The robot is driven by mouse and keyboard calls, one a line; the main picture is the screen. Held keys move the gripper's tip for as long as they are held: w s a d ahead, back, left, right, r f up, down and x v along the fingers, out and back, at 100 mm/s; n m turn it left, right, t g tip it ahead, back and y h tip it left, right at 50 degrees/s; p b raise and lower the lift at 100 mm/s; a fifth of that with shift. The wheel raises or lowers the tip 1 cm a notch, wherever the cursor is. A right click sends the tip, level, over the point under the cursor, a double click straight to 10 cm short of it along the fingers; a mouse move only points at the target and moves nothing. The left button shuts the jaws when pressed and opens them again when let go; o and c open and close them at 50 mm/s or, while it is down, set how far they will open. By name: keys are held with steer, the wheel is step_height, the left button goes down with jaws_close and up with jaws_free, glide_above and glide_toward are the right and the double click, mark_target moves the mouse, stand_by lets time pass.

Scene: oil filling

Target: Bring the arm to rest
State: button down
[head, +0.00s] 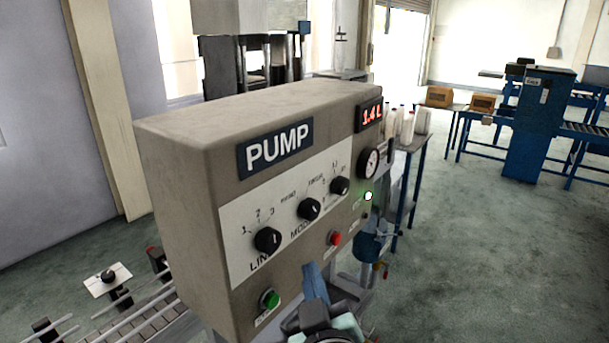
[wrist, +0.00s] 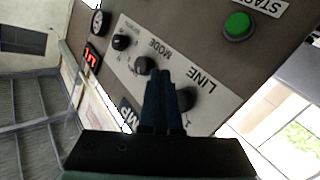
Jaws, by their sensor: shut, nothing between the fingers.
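My gripper (head: 312,272) is low in front of the pump box, with its blue fingers together and empty. In the wrist view the shut fingers (wrist: 162,78) overlap the panel between the LINE knob (wrist: 186,98) and the MODE knob (wrist: 144,65); contact cannot be told. The grey pump box (head: 180,150) fills the middle of the head view. Its panel also has a third black knob (head: 340,186), a green button (head: 269,299), a red button (head: 334,238) and a lit green lamp (head: 368,196). The red display (head: 371,114) reads 1.4 L.
A roller conveyor (head: 150,318) runs at the lower left. A table with white bottles (head: 407,125) stands behind the box at right. A blue cabinet (head: 540,120) and conveyors stand far right. The green floor (head: 480,240) at right is open.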

step_height(320, 180, up, 14)
steer(key=s+m+t+h+b, duration=0.1)
steer(key=s+m+t+b, duration=0.1)
steer(key=t, duration=0.2)
steer(key=s+r+m+t+b, duration=0.1)
steer(key=s+r+m+t, duration=0.1)
steer(key=s+r, duration=0.4)
steer(key=s+r+m+t+h+b, duration=0.1)
steer(key=s+r+t, duration=0.3)
steer(key=r, duration=0.7)
steer(key=s+m+b, duration=0.1)
steer(key=s, duration=0.1)
steer(key=shift+s+a, duration=0.3)
steer(key=shift+s, duration=0.05)
steer(key=shift+f, duration=0.15)
